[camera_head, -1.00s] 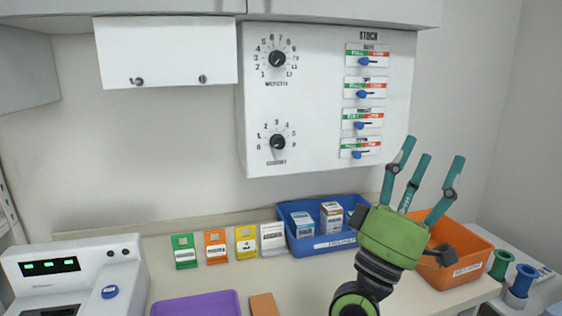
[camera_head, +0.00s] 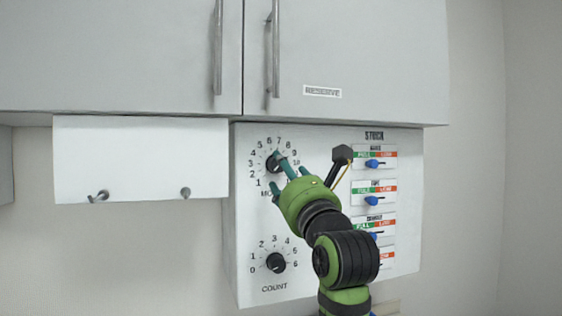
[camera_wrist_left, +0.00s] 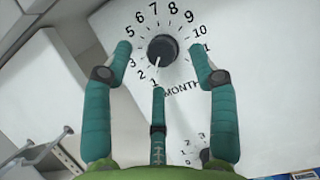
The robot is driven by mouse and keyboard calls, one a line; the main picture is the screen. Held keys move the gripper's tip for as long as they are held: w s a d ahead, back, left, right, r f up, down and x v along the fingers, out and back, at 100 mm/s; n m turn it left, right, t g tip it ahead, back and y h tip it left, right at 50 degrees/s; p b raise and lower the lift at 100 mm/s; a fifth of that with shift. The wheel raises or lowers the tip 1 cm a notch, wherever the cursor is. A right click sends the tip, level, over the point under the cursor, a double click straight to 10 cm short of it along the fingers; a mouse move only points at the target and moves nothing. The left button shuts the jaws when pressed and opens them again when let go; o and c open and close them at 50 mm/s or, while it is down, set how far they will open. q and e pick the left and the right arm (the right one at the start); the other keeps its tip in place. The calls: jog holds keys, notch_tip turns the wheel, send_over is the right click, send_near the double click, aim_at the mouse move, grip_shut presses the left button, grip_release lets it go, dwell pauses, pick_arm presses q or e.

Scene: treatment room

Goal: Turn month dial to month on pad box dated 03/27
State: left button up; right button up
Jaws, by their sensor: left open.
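The black month dial (camera_head: 272,164) is on the white wall panel, partly hidden by my fingers in the head view. It shows clearly in the left wrist view (camera_wrist_left: 162,48), ringed by printed numbers above the word MONTH. Its white pointer line appears to point down, near 1. My left gripper (camera_head: 286,172) is in front of the dial. In the left wrist view its teal fingers (camera_wrist_left: 162,62) are open, one left, one right and one below the knob. No finger clearly touches it. No pad box is in view now. My right gripper is not in view.
A count dial (camera_head: 276,262) sits below on the same panel. Several blue stock sliders (camera_head: 373,163) are to the right, some partly behind my arm. A white board with hooks (camera_head: 140,160) is at left. Grey cabinet doors (camera_head: 345,60) are above.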

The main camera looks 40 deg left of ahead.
aim_at(280, 169)
pick_arm(q)
jog(key=x, duration=0.3)
jog(key=shift+w+a+f+p, duration=0.1)
jog(key=shift+a+f+p, duration=0.15)
jog(key=shift+a+p, duration=0.2)
jog(key=shift+d+r, duration=0.1)
jog(key=shift+d, duration=0.15)
jog(key=shift+a, duration=0.15)
jog(key=c, duration=1.1)
jog(key=shift+r+m, duration=0.15)
jog(key=shift+m, duration=0.15)
jog(key=shift+s+a+r+m+t+h+p, duration=0.15)
jog(key=shift+m+t+h+p, duration=0.65)
jog(key=shift+m+p, duration=1.1)
jog(key=shift+s+d+m+t+h+p, duration=0.15)
jog(key=shift+m+t+h+p, duration=0.7)
jog(key=shift+m, duration=1.65)
jog(key=shift+s+a+r+m+t+h+p, duration=0.15)
jog(key=shift+m+t+h+p, duration=0.55)
jog(key=shift+m+p, duration=1.35)
jog(key=shift+f+g+h, duration=0.1)
jog(key=shift+g+h, duration=0.15)
